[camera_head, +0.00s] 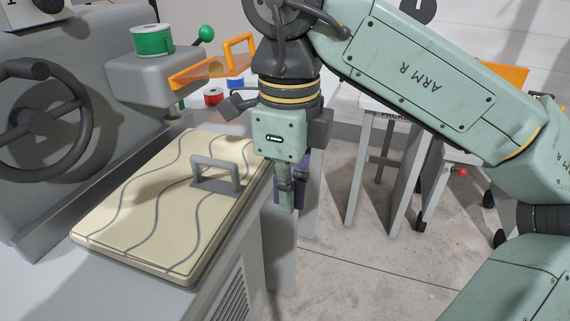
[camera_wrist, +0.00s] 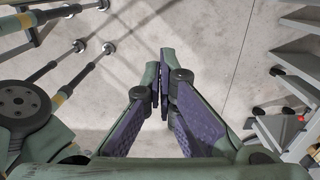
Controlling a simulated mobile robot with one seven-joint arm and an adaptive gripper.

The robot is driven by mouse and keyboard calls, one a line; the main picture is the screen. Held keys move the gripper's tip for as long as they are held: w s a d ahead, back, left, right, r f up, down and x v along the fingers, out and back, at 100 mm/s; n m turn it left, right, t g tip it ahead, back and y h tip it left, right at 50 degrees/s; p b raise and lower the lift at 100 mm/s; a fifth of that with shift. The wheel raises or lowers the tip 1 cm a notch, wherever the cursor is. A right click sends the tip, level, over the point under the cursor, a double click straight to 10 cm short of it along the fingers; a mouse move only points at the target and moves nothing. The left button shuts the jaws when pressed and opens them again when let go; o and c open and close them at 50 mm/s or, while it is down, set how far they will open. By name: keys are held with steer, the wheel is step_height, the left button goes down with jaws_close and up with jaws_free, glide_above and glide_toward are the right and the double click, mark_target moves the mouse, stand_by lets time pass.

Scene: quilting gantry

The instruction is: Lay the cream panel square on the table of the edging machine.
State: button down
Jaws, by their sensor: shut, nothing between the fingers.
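The cream panel (camera_head: 130,210) lies flat on the grey table of the edging machine (camera_head: 150,280) in the head view. It has wavy grey stitch lines and a grey handle (camera_head: 216,172) standing near its right edge. Its near edge runs close along the table's front edge. My gripper (camera_head: 287,205) hangs pointing down just right of the panel and table edge, apart from the handle. Its fingers are shut and empty; in the wrist view the fingers (camera_wrist: 163,88) meet over bare floor. The panel does not show in the wrist view.
The machine's grey head carries a green spool (camera_head: 153,40) and an orange guard (camera_head: 212,66) behind the panel. A dark handwheel (camera_head: 45,118) stands at left. A white table (camera_head: 385,107) stands behind my arm. Open floor (camera_head: 350,262) lies to the right.

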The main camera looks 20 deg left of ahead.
mark_target(240, 193)
steer(key=shift+a+f+p, duration=0.45)
steer(key=shift+a+f, duration=0.25)
steer(key=shift+a, duration=0.35)
steer(key=shift+a+f+p, duration=0.4)
steer(key=shift+a+f, duration=0.25)
steer(key=shift+a, duration=0.35)
steer(key=a, duration=0.3)
steer(key=shift+w+a, duration=0.1)
steer(key=shift+a, duration=0.2)
steer(key=shift+d, duration=0.15)
